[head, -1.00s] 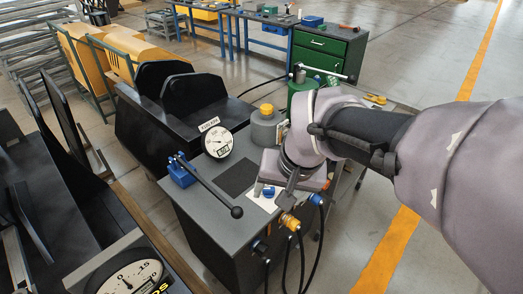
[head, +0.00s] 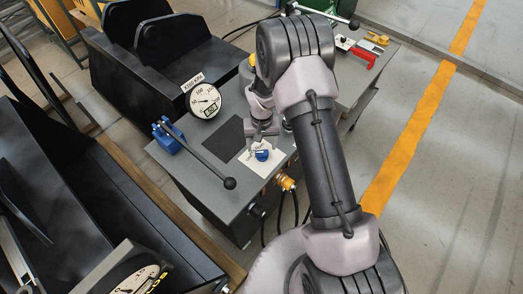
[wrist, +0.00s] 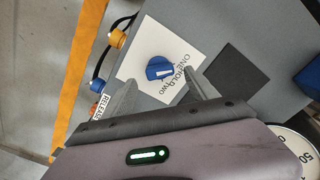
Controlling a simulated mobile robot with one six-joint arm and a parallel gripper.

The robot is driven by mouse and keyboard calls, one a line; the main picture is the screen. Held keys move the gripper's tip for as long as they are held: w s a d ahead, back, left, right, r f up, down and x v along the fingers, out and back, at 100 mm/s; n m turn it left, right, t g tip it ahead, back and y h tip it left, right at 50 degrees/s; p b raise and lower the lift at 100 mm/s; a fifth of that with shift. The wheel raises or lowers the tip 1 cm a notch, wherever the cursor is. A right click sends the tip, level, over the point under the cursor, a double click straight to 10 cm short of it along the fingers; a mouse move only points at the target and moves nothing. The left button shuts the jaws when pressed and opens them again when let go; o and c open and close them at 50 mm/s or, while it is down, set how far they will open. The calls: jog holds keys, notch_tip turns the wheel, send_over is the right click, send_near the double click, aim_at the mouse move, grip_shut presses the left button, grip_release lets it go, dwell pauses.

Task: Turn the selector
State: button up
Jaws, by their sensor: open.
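The selector is a blue knob (head: 262,155) with a white pointer line, on a white label plate (head: 250,164) on top of the grey bench unit. The white line runs along the knob, roughly crosswise in that view. My gripper (wrist: 160,85) is open and empty, its two fingers spread either side of the knob. In the head view my gripper (head: 262,133) is just above the plate.
A blue-based lever (head: 205,152) with a black ball end and a round dial gauge (head: 206,101) stand left of the plate. A dark square pad (head: 228,138) lies beside it. Orange and blue couplers with hoses (head: 285,182) project from the front edge. A red part (head: 363,57) lies behind.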

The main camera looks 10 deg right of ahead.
aim_at(262, 152)
notch_tip(262, 152, down, 4)
jog(key=shift+r, duration=0.15)
